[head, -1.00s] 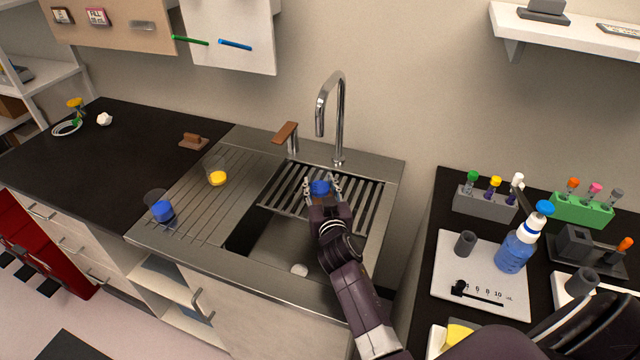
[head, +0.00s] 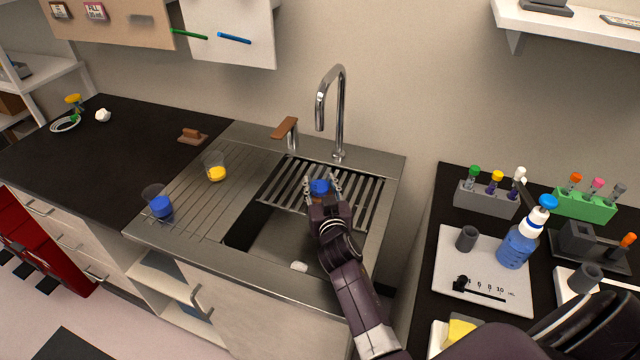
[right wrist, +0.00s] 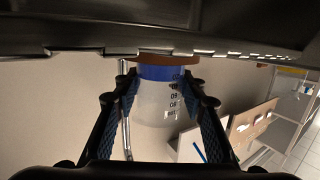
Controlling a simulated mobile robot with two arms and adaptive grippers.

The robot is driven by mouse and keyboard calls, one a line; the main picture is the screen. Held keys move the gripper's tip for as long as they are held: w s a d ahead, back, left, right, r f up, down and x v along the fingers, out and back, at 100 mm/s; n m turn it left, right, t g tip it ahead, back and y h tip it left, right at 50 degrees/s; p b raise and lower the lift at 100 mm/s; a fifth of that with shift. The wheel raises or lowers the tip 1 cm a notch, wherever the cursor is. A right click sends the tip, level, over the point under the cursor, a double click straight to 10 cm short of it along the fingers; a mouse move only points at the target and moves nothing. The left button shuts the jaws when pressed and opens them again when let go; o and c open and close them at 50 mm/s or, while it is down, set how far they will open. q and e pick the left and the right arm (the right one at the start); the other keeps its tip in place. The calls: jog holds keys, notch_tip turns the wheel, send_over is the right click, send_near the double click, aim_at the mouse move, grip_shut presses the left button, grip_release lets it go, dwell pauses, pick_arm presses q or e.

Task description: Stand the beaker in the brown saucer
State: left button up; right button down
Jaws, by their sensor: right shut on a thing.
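My right gripper (head: 321,185) is over the slatted rack in the sink. It is shut on a clear beaker with blue contents (head: 319,187), its fingers on opposite sides. The right wrist view, which looks upside down, shows the beaker (right wrist: 160,100) with its graduations between the fingers. The brown saucer (right wrist: 165,58) shows there as a strip right against the beaker's blue base. I cannot tell whether they touch. In the head view the gripper hides most of the saucer. My left gripper is out of view.
A beaker with blue contents (head: 161,207) and one with yellow contents (head: 216,172) stand on the drainboard (head: 190,198). The faucet (head: 341,110) rises behind the rack (head: 365,200). A white tray (head: 450,285) with a blue bottle (head: 515,247) is on the right counter.

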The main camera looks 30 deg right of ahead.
aim_at(321, 191)
jog(key=shift+f, duration=0.35)
jog(key=c, duration=1.1)
grip_release()
jog(key=shift+c, duration=0.2)
jog(key=shift+s+a, duration=0.2)
jog(key=shift+s, duration=0.35)
jog(key=v, duration=0.6)
jog(key=shift+s+a+r, duration=0.1)
jog(key=shift+s+r, duration=0.05)
jog(key=shift+s, duration=0.05)
